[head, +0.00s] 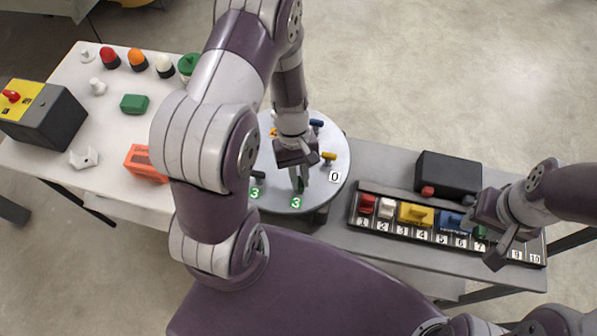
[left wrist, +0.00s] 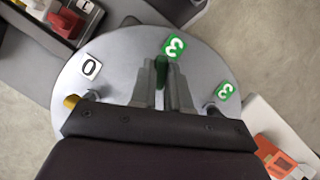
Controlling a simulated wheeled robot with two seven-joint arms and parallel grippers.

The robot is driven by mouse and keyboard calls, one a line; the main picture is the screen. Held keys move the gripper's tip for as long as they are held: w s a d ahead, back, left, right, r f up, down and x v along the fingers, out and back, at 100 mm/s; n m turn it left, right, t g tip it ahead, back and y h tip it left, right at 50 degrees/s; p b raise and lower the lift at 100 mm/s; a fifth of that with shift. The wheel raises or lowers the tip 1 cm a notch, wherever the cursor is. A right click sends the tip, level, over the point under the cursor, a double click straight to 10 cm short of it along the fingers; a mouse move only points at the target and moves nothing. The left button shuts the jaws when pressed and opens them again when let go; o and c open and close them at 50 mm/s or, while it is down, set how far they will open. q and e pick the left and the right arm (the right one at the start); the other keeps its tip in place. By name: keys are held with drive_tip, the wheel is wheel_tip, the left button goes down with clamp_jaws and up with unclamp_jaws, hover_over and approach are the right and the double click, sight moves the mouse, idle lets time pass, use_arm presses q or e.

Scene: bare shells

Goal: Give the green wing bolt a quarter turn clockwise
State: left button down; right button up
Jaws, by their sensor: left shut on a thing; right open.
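The green wing bolt (left wrist: 160,72) stands on a round grey disc (left wrist: 120,60), beside a green label with a 3 (left wrist: 174,46). My left gripper (head: 299,186) reaches straight down over the disc and is shut on the bolt; in the left wrist view its two fingers (left wrist: 162,88) stand on either side of it. In the head view the fingers mostly hide the bolt. The disc (head: 325,200) also carries yellow (head: 328,156) and blue (head: 316,123) wing bolts near its rim. My right gripper (head: 497,238) is open and empty over the right end of the numbered rack.
The numbered rack (head: 400,236) holds red, white, yellow and blue pieces. A black box (head: 448,174) stands behind it. The white table (head: 112,122) at left has an orange block (head: 146,163), a green block (head: 134,103), several knobs and a yellow-topped box (head: 45,118).

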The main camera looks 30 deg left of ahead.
use_arm(q)
drive_tip(key=m+y, duration=0.1)
drive_tip(key=m, duration=0.1)
drive_tip(key=m+y+p, duration=0.1)
drive_tip(key=m, duration=0.2)
drive_tip(key=shift+w+d+m+g, duration=0.15)
drive_tip(key=shift+m+g, duration=0.15)
drive_tip(key=shift+g, duration=0.1)
idle(0.4)
drive_tip(key=c, duration=1.1)
unclamp_jaws()
drive_tip(key=shift+r, duration=0.1)
drive_tip(key=d+v, duration=0.1)
drive_tip(key=v, duration=1.1)
drive_tip(key=shift+w+a+r+p, duration=0.25)
drive_tip(key=shift+a+p, duration=0.1)
drive_tip(key=shift+a, duration=0.1)
